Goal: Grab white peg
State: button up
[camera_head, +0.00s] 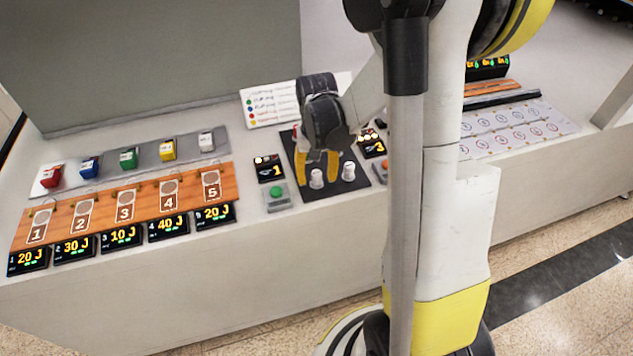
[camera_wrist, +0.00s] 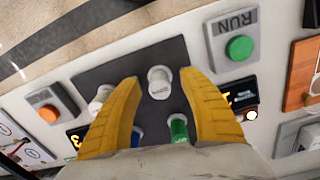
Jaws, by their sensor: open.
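Two white pegs stand on a dark plate (camera_head: 363,184). One white peg (camera_head: 317,178) is at the front left of the plate; in the wrist view this peg (camera_wrist: 160,82) shows between and just beyond my fingertips. The other white peg (camera_head: 348,171) is to its right; in the wrist view it (camera_wrist: 99,100) lies outside the left finger, partly covered by it. My gripper (camera_head: 318,170) has yellow fingers, open and pointing down over the plate. In the wrist view my gripper (camera_wrist: 158,82) appears empty; I cannot tell whether a finger touches a peg.
A green peg (camera_wrist: 179,128) and a partly hidden blue one (camera_wrist: 136,138) are between the fingers, nearer the palm. A green RUN button (camera_head: 278,193) and an orange button (camera_wrist: 48,114) flank the plate. Coloured blocks, including a white one (camera_head: 207,141), sit on a strip at left.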

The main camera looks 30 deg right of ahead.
jog(key=shift+f, duration=0.25)
jog(key=shift+r, duration=0.1)
grip_shut()
